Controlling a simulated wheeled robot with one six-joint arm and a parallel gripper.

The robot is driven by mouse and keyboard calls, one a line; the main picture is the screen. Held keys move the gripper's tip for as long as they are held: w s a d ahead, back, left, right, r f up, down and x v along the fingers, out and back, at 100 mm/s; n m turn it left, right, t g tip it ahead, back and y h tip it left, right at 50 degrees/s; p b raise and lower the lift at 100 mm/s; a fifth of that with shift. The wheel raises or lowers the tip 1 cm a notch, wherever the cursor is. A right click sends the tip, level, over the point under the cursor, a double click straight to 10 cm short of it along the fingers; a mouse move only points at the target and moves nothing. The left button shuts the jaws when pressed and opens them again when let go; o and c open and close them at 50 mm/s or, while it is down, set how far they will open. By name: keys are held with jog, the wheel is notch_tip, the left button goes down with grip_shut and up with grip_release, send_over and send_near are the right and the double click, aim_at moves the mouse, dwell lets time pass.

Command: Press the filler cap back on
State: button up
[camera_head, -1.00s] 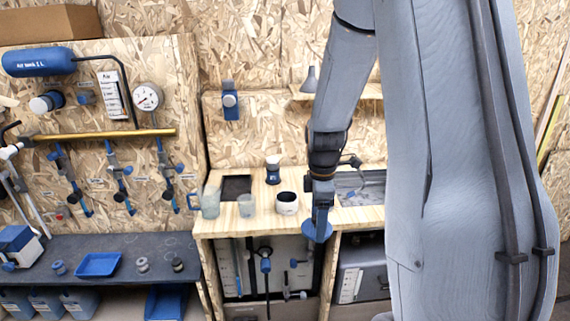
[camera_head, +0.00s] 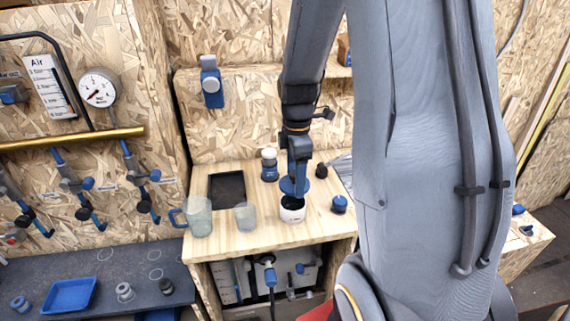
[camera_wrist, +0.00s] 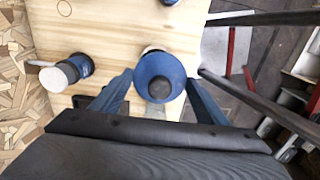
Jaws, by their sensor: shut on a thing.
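My gripper (camera_head: 297,176) is shut on a round blue cap (camera_head: 290,188) with a dark knob. In the wrist view the cap (camera_wrist: 152,66) sits between the blue fingers (camera_wrist: 160,90). A white cup-like filler neck (camera_head: 292,215) with a dark opening stands on the wooden bench. The cap is just above its opening, towards the back. A sliver of the white rim (camera_wrist: 152,48) shows past the cap in the wrist view. I cannot tell whether cap and rim touch.
On the bench (camera_head: 235,243) stand a clear jug (camera_head: 200,218), a clear beaker (camera_head: 245,217), a white-and-blue bottle (camera_head: 269,168) and a small blue knobbed piece (camera_head: 339,205). A dark tray (camera_head: 227,188) lies at the back left. A blue tray (camera_head: 70,294) lies on the lower grey bench.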

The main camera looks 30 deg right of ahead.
jog(key=shift+w+f, duration=0.1)
jog(key=shift+w, duration=0.35)
jog(key=shift+f+b, duration=2.35)
jog(key=shift+f, duration=0.75)
jog(key=shift+s+p, duration=0.1)
jog(key=shift+p, duration=0.4)
jog(key=shift+f+p, duration=0.15)
jog(key=shift+p, duration=0.2)
dwell(0.4)
jog(key=o, duration=1.4)
jog(key=shift+c, duration=0.2)
